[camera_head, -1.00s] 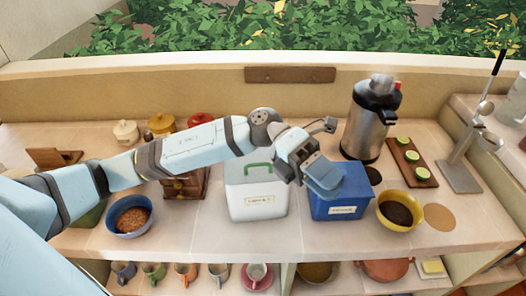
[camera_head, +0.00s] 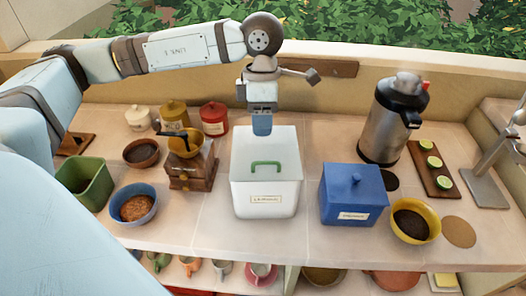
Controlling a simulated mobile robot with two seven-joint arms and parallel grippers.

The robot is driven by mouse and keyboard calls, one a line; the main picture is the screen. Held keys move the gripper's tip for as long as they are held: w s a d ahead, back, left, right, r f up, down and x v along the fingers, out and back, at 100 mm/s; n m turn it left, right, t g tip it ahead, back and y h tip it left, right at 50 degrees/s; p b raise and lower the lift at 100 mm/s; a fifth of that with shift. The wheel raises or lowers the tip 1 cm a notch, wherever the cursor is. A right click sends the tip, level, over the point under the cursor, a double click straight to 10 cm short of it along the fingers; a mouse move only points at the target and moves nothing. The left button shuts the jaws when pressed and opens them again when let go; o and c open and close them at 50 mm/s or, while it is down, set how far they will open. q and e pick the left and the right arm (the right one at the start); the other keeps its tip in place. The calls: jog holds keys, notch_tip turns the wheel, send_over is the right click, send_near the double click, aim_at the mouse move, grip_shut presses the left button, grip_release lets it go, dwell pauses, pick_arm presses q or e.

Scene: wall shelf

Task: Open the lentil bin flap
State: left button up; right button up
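A white bin (camera_head: 265,200) with a green handle (camera_head: 266,167) on its pale sloping front flap stands mid-counter. The flap looks closed. A small label (camera_head: 266,199) is on its front, too small to read surely. A blue bin (camera_head: 353,202) with a knobbed lid and its own blurred label stands to its right. I cannot tell for sure which label says lentils. My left gripper (camera_head: 262,124) points down over the back edge of the white bin, apart from the green handle. Its fingers overlap in this view, so their opening is unclear. My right gripper is out of view.
Left of the white bin are a coffee grinder (camera_head: 192,165), a red canister (camera_head: 214,118) and a blue bowl (camera_head: 134,207). A steel flask (camera_head: 390,120) and a yellow bowl (camera_head: 411,220) stand to the right. Cups hang or stand below the counter.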

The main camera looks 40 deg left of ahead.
pick_arm(q)
jog(key=p, duration=0.1)
send_over(263, 155)
jog(key=s+d, duration=0.3)
jog(key=s, duration=0.1)
notch_tip(263, 155, down, 8)
jog(key=shift+w+a+f, duration=0.1)
jog(key=shift+a+f, duration=0.05)
jog(key=shift+f, duration=0.05)
grip_shut()
